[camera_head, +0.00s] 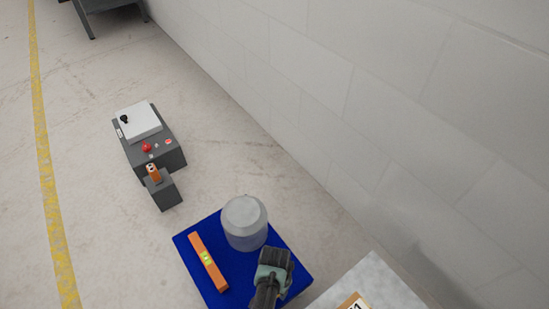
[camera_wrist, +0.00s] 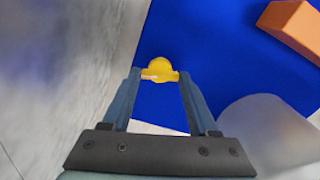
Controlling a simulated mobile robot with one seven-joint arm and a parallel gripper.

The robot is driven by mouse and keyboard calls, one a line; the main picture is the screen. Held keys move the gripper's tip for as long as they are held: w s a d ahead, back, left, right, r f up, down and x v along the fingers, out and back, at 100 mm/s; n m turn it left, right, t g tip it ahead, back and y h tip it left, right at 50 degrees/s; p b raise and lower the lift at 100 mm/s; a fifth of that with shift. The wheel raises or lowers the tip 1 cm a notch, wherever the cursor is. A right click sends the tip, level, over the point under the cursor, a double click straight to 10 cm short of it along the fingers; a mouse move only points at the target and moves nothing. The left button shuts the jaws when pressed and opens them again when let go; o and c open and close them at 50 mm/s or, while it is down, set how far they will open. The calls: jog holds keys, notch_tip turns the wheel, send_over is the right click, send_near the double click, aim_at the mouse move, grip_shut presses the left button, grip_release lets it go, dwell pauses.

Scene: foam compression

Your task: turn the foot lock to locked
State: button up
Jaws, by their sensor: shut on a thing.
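A small yellow knob (camera_wrist: 158,68), which looks like the foot lock, shows in the wrist view at the edge of the blue platform (camera_wrist: 215,60). My gripper (camera_wrist: 160,76) is shut on it, with one finger on each side of its yellow bar. A rounded yellow part stands out beyond the fingertips. In the head view my gripper (camera_head: 268,285) is over the near right part of the blue platform (camera_head: 188,243), and it hides the knob there. I see no lock marking, so I cannot tell its setting.
A pale, translucent cylinder (camera_head: 245,223) stands on the platform close to my gripper. An orange spirit level (camera_head: 208,262) lies to its left. A pale block (camera_head: 365,280) is at right, near the wall (camera_head: 330,130). A dark control unit (camera_head: 150,140) stands farther back.

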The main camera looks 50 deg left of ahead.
jog(key=shift+m, duration=1.6)
jog(key=o, duration=1.4)
jog(key=shift+r+p, duration=0.1)
jog(key=shift+p, duration=0.25)
notch_tip(320, 180, up, 13)
jog(key=p, duration=0.8)
jog(key=shift+p, duration=0.3)
